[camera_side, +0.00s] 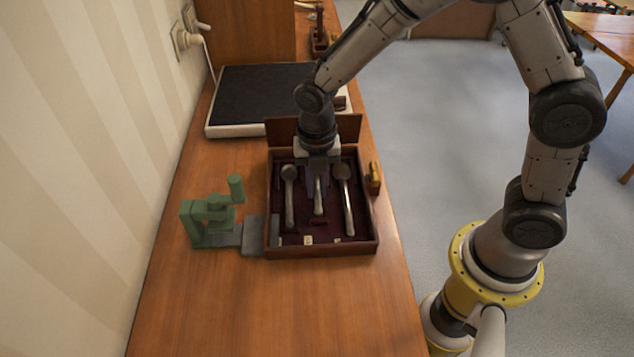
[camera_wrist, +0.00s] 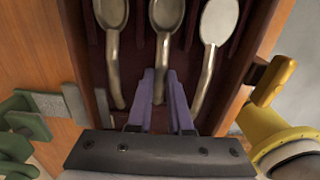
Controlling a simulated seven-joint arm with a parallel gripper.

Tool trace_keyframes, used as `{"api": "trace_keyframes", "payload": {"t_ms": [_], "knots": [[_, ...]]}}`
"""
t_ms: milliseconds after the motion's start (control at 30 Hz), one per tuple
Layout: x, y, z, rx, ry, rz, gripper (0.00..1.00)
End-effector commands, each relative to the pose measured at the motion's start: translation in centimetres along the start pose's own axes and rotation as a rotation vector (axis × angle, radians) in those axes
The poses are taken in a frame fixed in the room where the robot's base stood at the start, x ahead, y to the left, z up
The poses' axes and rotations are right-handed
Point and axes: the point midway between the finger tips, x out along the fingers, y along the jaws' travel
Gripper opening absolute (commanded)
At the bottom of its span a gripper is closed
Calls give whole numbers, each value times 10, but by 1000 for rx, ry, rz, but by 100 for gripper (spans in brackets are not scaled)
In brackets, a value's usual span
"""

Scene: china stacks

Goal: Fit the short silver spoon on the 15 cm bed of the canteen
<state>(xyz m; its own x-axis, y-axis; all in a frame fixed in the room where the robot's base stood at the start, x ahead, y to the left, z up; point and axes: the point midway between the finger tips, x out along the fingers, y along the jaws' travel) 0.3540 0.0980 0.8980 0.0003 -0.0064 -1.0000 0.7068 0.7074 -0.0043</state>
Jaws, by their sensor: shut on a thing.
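The canteen (camera_side: 322,251) is an open wooden box with a dark red lining, on the wooden counter. Three spoons lie side by side in it, bowls toward the far side: a left spoon (camera_side: 289,196), a middle spoon (camera_side: 318,198) and a right spoon (camera_side: 348,212). The middle one ends short of the others at the near end and looks like the short silver spoon (camera_wrist: 164,45). My gripper (camera_wrist: 161,75) is shut on its handle, with purple fingers either side. It also shows over the canteen in the side view (camera_side: 318,170). Whether the spoon touches the bed is unclear.
Small pale tags (camera_side: 308,240) lie at the canteen's near end. A green clamp-like device (camera_side: 212,218) stands at its left, and a brass-coloured piece (camera_side: 375,178) sits at its right wall. A dark-topped slab (camera_side: 260,92) lies behind. The counter in front is clear.

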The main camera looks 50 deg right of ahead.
Motion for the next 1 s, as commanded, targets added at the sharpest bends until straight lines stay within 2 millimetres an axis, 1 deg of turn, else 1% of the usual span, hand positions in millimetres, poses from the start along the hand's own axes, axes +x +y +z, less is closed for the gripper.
{"api": "trace_keyframes", "payload": {"t_ms": [200, 233, 400, 667, 767, 867, 1000], "knots": [[5, 0, 0, 0, 0, 1, 0], [5, 0, 0, 0, -1, 1, 23], [4, 0, 0, 0, -1, 1, 53], [4, 0, 0, 0, 0, 1, 53], [1, 0, 0, 0, -1, 1, 53], [-10, 1, 1, 0, -2, 4, 53], [-36, 1, 1, 0, -3, 6, 53]]}}
